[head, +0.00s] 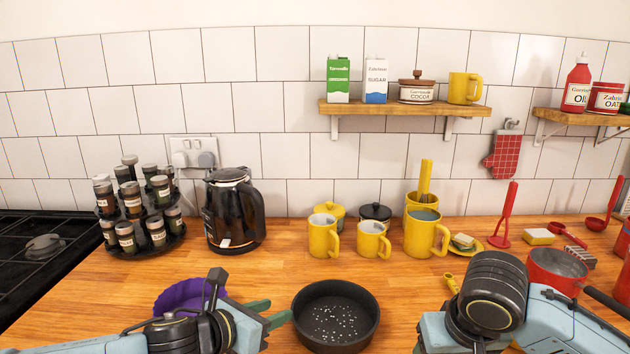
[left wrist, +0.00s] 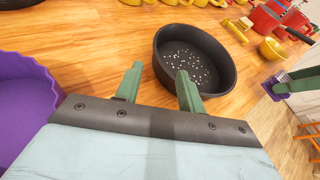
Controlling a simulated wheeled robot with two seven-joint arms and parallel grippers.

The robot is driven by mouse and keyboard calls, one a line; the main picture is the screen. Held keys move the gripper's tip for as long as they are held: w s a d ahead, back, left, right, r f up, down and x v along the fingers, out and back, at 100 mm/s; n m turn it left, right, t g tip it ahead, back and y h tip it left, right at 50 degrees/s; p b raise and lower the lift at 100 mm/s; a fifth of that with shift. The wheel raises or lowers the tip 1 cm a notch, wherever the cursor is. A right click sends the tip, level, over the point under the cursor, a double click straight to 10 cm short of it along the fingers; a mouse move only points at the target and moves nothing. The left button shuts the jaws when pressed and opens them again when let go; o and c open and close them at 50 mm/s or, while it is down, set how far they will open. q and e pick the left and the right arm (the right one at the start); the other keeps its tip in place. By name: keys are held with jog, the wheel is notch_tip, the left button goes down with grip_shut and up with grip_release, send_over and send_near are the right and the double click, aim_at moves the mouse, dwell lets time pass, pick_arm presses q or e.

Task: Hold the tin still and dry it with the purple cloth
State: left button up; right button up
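The tin (head: 335,316) is round, dark and upright on the wooden counter, with white specks on its inner floor. It also shows in the left wrist view (left wrist: 194,57). My left gripper (head: 272,312) is just left of the tin; its green fingers (left wrist: 160,69) are apart with nothing between them. In the left wrist view they point at the tin's near left side. A large purple thing with a wavy edge (head: 180,294) lies left of that gripper; I cannot tell whether it is cloth. My right gripper (left wrist: 284,88) shows partly at the right edge, with a small purple patch at its end.
Yellow mugs (head: 323,236) and a black kettle (head: 232,210) stand behind. A spice rack (head: 140,215) and the hob (head: 45,250) are at left. A red saucepan (head: 556,272) is at right. Bare counter lies between the tin and the mugs.

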aim_at(296, 304)
pick_arm(q)
jog(key=shift+x, duration=3.95)
jog(key=shift+c, duration=0.5)
jog(key=shift+s+f, duration=0.1)
grip_shut()
jog(key=shift+a+f, duration=0.1)
jog(key=shift+f, duration=0.1)
